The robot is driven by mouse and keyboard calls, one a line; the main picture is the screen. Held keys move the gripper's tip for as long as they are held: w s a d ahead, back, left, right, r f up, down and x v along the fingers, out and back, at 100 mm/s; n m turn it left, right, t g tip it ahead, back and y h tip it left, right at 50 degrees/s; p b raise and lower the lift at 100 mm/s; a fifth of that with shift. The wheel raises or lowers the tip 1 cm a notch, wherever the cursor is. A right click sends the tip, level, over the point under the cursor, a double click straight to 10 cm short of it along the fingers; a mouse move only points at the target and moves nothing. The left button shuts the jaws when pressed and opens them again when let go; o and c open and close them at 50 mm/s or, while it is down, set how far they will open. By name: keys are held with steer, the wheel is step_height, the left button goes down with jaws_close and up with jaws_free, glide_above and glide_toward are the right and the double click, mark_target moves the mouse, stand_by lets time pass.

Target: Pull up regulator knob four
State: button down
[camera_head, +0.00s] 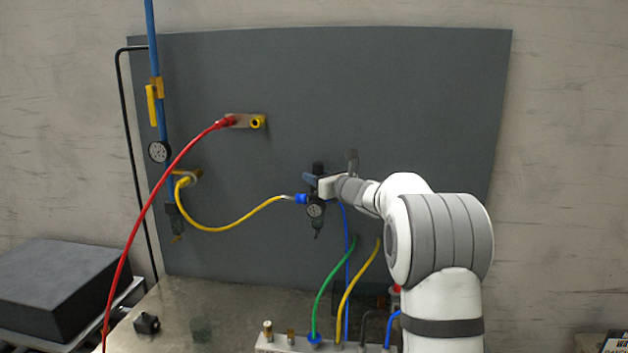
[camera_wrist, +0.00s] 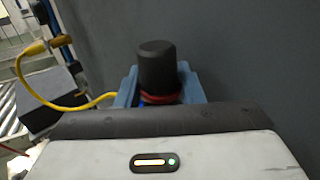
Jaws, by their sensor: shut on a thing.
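The regulator is mounted on the grey panel, with a round gauge (camera_head: 314,210) low on its body. Its black knob (camera_head: 318,167) stands upright on top and shows large in the wrist view (camera_wrist: 157,64). A red ring (camera_wrist: 160,97) shows around the base of the knob. My gripper (camera_head: 314,180) reaches in from the right, and its blue fingers (camera_wrist: 158,88) are shut around the knob's lower part. The fingertips' exact contact and most of the regulator body are hidden in the wrist view. No number is readable on the knob.
A yellow hose (camera_head: 235,228) joins the regulator from the left. A red hose (camera_head: 160,188) arcs from a panel fitting to the lower left. Green (camera_head: 324,287), yellow and blue hoses rise from a manifold (camera_head: 290,343) below. The upper right panel (camera_head: 430,100) is clear.

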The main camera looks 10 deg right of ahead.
steer(key=c, duration=1)
jaws_free()
steer(key=shift+r, duration=0.2)
steer(key=shift+o, duration=0.2)
steer(key=shift+s+d, duration=0.15)
steer(key=b+v, duration=0.2)
steer(key=v, duration=0.5)
steer(key=shift+s, duration=0.25)
